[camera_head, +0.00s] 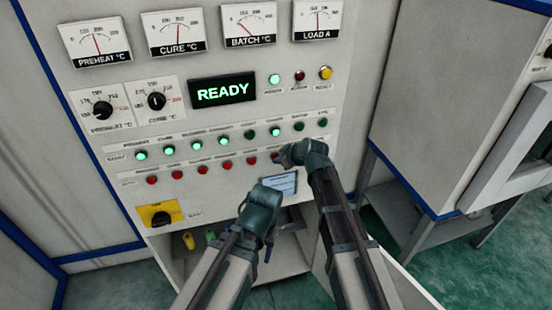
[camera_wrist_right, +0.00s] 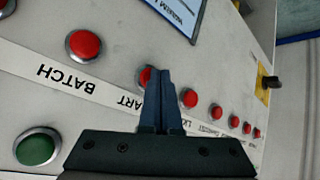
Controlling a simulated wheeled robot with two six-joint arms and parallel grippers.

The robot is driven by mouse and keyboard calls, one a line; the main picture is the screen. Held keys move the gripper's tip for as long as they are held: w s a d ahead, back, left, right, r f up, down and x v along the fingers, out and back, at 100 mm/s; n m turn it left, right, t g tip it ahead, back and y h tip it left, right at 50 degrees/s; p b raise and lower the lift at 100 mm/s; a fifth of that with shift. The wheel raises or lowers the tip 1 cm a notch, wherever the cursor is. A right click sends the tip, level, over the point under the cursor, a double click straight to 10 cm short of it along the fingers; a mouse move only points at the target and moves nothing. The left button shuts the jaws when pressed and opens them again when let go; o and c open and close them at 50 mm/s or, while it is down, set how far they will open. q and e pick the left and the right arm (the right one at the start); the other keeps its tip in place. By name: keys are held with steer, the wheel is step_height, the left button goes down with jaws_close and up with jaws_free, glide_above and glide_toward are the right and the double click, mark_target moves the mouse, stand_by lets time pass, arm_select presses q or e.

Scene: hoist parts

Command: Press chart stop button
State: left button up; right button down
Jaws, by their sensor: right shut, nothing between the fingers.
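The chart stop button is a red round button (camera_wrist_right: 145,76) beside a label ending in "ART" in the right wrist view, where the lettering appears upside down. My right gripper (camera_wrist_right: 160,72) is shut and empty; its dark fingertips overlap the right part of this button. I cannot tell whether they touch it. In the head view my right gripper (camera_head: 277,161) is at the right end of the red button row and hides part of it.
A red button (camera_wrist_right: 86,45) and a green button (camera_wrist_right: 38,148) flank the BATCH label. Other red buttons run leftward on the panel, below a row of green ones (camera_head: 196,146). A lit READY display (camera_head: 223,91), dials and a yellow-plated switch (camera_head: 160,215) surround them.

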stand_by(0.6)
steer(key=shift+s+d, duration=0.2)
steer(key=shift+s, duration=0.5)
steer(key=shift+s, duration=0.1)
steer(key=s, duration=0.1)
steer(key=s+d, duration=0.1)
steer(key=s, duration=0.2)
steer(key=shift+s+d, duration=0.3)
stand_by(0.4)
steer(key=s+d+f+m+g+h+b, duration=0.2)
steer(key=s+f, duration=0.5)
steer(key=s, duration=0.5)
steer(key=s+d+f+m+g+h+b, duration=0.3)
steer(key=s+f+m+g+h+b, duration=0.2)
steer(key=s, duration=0.8)
step_height(320, 180, down, 3)
steer(key=shift+d+r+g+b, duration=0.2)
steer(key=shift+g+b, duration=0.15)
steer(key=shift+g, duration=0.15)
